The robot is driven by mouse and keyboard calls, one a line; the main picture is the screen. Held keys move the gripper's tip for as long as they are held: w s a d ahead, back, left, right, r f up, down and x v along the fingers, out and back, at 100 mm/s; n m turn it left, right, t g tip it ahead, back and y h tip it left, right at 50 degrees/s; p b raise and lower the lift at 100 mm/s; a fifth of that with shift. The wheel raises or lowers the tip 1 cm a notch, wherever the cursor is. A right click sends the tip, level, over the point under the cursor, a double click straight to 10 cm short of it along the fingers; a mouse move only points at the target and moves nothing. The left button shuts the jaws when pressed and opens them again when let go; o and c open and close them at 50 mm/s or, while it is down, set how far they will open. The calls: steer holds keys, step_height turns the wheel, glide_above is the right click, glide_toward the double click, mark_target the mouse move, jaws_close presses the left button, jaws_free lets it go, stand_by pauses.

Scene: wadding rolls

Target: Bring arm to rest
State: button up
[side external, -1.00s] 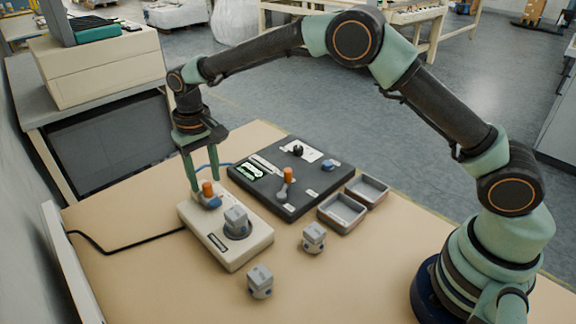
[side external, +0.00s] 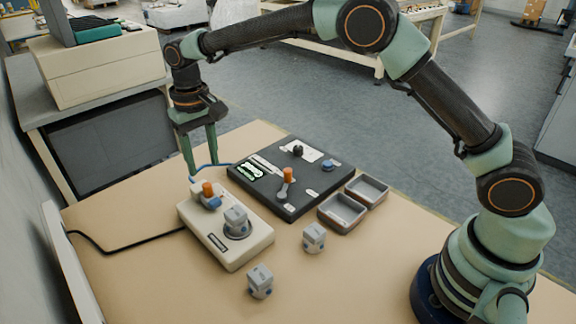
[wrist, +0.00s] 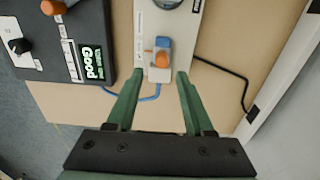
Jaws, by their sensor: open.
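My gripper (side external: 203,168) is open and empty, pointing down above the table's back left. It is raised above and behind the cream device (side external: 242,257), clear of the orange-capped blue part (side external: 209,189) on it. The orange cap (wrist: 162,60) on the blue part shows just beyond the fingertips. My arm is stretched out over the table.
A grey block (side external: 236,219) sits on the cream device's round mount. Two loose grey blocks, one nearer (side external: 260,281) and one farther right (side external: 314,237), stand on the table. A dark panel (side external: 250,187) with an orange-topped lever and two grey trays (side external: 343,212) lie right of it. A black cable (side external: 120,248) runs left.

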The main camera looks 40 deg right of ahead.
steer(key=s+d+r+t, duration=0.3)
steer(key=s+d+r, duration=0.5)
steer(key=d+r, duration=0.35)
steer(key=s+d+t, duration=0.1)
steer(key=s+d, duration=0.2)
steer(key=s, duration=0.4)
steer(key=s+d+t, duration=0.1)
steer(key=s+d, duration=0.3)
steer(key=s, duration=0.3)
steer(key=shift+s+f+t, duration=0.15)
steer(key=shift+f+t, duration=0.1)
steer(key=shift+t, duration=0.05)
